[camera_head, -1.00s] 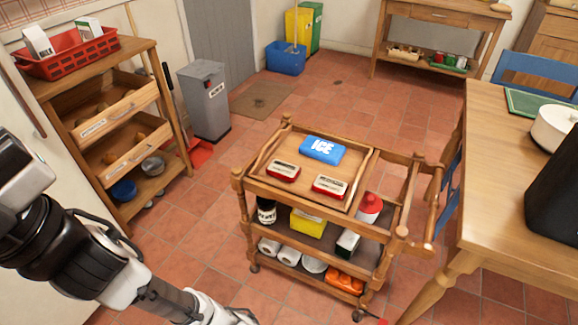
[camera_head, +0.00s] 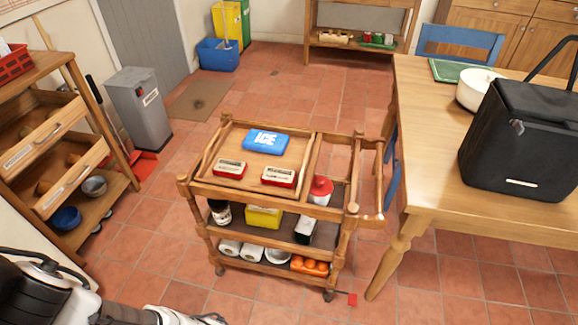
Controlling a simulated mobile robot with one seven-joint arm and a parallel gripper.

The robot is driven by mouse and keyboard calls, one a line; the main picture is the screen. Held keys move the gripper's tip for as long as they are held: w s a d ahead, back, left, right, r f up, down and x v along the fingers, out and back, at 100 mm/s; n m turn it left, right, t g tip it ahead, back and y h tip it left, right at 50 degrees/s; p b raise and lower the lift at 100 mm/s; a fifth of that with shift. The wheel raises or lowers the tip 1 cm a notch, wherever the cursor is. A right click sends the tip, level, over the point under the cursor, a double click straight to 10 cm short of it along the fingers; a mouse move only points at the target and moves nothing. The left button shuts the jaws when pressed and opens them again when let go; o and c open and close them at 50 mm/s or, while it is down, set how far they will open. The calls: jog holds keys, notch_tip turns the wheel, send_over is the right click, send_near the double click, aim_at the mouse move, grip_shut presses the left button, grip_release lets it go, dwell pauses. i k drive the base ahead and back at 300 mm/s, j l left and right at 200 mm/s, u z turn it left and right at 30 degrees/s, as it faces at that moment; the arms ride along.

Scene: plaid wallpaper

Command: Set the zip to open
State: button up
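A black soft cooler bag (camera_head: 500,150) stands upright on the wooden table (camera_head: 425,195) at the right, with its strap raised above it. Its top looks closed. A small light piece that may be a zip pull (camera_head: 518,127) shows high on the bag's side, and a pale label sits near its base. The zip's line is too small and dark to follow, so I cannot tell its state. My arm shows at the bottom left, well away from the bag. Its end is cut off by the lower picture edge, and my gripper's fingers are not seen.
A wooden trolley (camera_head: 188,187) with ice pack, tins and bottles stands between my arm and the table. A white bowl (camera_head: 480,90) and green board (camera_head: 458,70) are behind the bag. Shelves (camera_head: 110,190) and a grey bin (camera_head: 138,108) stand left. Tiled floor is clear around the trolley.

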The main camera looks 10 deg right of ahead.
aim_at(519, 128)
jog(key=z, duration=1.55)
